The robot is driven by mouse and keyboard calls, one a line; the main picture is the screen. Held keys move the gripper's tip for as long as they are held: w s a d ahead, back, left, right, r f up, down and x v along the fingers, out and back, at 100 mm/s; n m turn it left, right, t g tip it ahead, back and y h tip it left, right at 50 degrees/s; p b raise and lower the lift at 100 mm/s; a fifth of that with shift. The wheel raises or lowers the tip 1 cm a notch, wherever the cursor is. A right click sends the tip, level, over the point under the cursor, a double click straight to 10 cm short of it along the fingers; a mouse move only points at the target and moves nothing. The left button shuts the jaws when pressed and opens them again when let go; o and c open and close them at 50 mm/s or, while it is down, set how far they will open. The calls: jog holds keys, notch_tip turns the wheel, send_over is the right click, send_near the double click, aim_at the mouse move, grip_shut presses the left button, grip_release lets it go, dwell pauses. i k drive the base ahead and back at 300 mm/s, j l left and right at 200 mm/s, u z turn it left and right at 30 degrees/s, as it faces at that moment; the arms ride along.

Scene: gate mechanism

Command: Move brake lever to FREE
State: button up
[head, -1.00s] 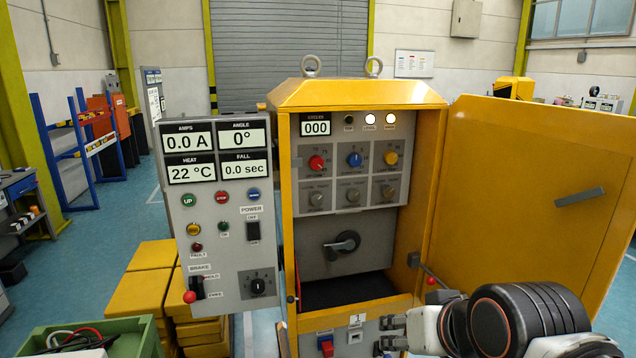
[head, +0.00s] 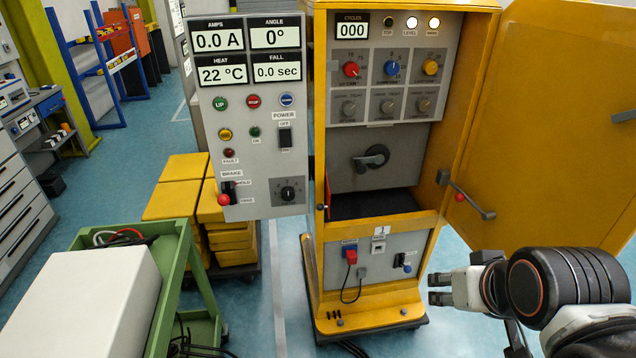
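The brake lever (head: 226,190) is at the lower left of the grey control panel (head: 265,165). Its red ball knob (head: 223,200) hangs at the low end of the black slot. A HOLD label (head: 244,183) is beside the upper part, and a lower label, too small to read surely, is beside the knob. My gripper (head: 437,289) is at the lower right, in front of the cabinet's lower right side. It points left with its fingers apart and nothing between them. It is well right of the lever and lower in the picture, touching nothing visible.
The yellow cabinet (head: 317,262) stands in the middle, with its open door (head: 545,120) on the right above my arm. A green cart (head: 187,262) carrying a white box (head: 85,300) is at the front left. Yellow blocks (head: 172,200) are stacked behind it. Floor shows between cart and cabinet.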

aim_at(224, 200)
jog(key=j, duration=0.65)
jog(key=i+j+z, duration=0.1)
jog(key=j, duration=0.55)
